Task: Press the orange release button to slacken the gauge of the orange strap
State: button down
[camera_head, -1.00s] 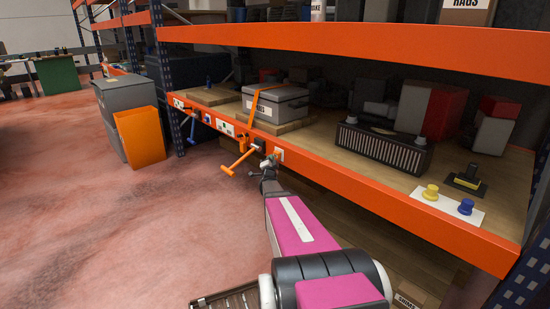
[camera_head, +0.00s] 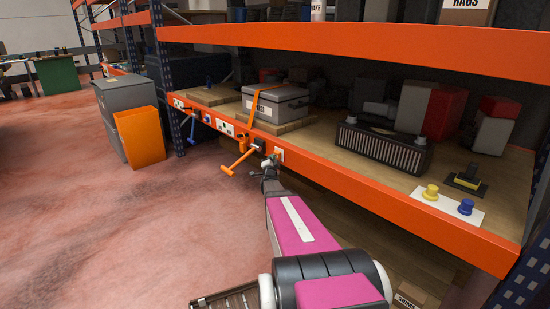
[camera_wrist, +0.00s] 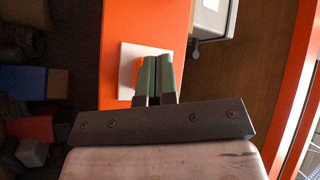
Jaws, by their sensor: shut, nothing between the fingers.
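The orange release button (camera_wrist: 140,72) sits on a white plate (camera_wrist: 128,62) on the shelf's orange front beam, partly hidden by my fingers in the wrist view. In the head view that plate (camera_head: 279,155) is just right of my fingertips. My gripper (camera_wrist: 157,62) is shut and empty, its green fingertips over the plate and the button's right part. Whether they touch the button I cannot tell. My gripper (camera_head: 270,162) also shows in the head view. The orange strap (camera_head: 254,106) runs over a grey box (camera_head: 277,103). A small white gauge panel (camera_head: 226,128) is on the beam further left.
An orange T-handle (camera_head: 240,159) juts from the beam left of my gripper. A plate with yellow and blue knobs (camera_head: 448,204) lies on the shelf at right. An orange bin (camera_head: 140,137) stands at left. The red floor in front is clear.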

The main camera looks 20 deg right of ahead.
dwell(0.7)
jog(key=shift+s+a, duration=0.1)
jog(key=shift+a, duration=0.3)
jog(key=shift+s+a, duration=0.35)
jog(key=shift+a, duration=0.55)
jog(key=shift+s+a, duration=0.35)
jog(key=shift+a, duration=0.6)
jog(key=shift+s+a, duration=0.35)
jog(key=shift+a, duration=0.55)
